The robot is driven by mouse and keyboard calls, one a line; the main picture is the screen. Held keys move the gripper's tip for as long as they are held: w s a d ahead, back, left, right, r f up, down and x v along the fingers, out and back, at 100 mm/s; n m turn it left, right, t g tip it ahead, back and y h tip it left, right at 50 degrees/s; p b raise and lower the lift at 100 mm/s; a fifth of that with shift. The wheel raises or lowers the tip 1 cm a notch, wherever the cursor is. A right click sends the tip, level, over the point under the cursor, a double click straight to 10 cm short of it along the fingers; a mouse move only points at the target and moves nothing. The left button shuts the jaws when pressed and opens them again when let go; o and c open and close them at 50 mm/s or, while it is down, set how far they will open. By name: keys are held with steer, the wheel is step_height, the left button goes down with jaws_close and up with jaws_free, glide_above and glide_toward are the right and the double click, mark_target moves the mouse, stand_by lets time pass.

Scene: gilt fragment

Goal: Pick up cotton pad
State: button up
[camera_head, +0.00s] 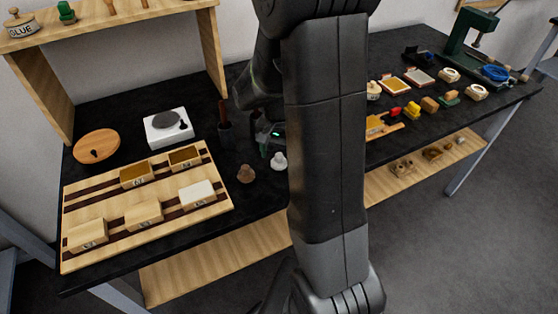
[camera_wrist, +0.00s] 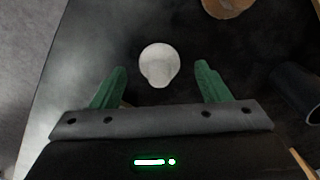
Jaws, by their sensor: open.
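A small white rounded piece with a narrow neck, seemingly the cotton pad, stands on the black tabletop in the head view (camera_head: 279,161). In the wrist view the cotton pad (camera_wrist: 159,60) lies ahead, roughly centred between the green fingertips of my gripper (camera_wrist: 160,72). The fingers are spread apart and empty, with a clear gap on each side of the pad. In the head view my arm hides most of the gripper, just behind the pad.
A brown piece of similar shape (camera_head: 246,174) stands left of the pad. A dark cup (camera_head: 225,134) stands behind it. A wooden board (camera_head: 110,212) with several small boxes lies at left, near a white scale (camera_head: 168,127). Several small items lie right of my arm.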

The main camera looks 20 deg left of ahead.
mark_target(279, 154)
step_height(279, 154, down, 2)
steer(key=c, duration=1)
steer(key=shift+c, duration=0.2)
steer(key=shift+r, duration=0.1)
step_height(279, 154, up, 10)
steer(key=shift+f, duration=0.1)
